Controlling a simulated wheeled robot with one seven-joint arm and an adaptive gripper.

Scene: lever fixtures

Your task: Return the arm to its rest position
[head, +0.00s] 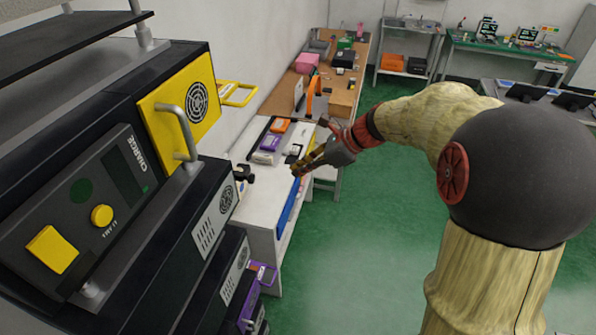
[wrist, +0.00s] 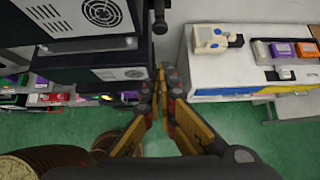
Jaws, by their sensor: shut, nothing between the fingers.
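My gripper (head: 303,168) is at the end of my outstretched arm in the head view, in front of the white table on the far side of the charging machine. In the wrist view my gripper (wrist: 161,72) points forward with its fingertips together and nothing between them. It is apart from the black machine (wrist: 95,60) and from the white table (wrist: 222,75), in the gap between them.
The black charging machine (head: 120,190) with a yellow panel and handle fills the left. The white table (head: 262,187) carries orange and purple items. Workbenches (head: 510,48) stand at the back. Green floor (head: 370,240) is clear below my arm.

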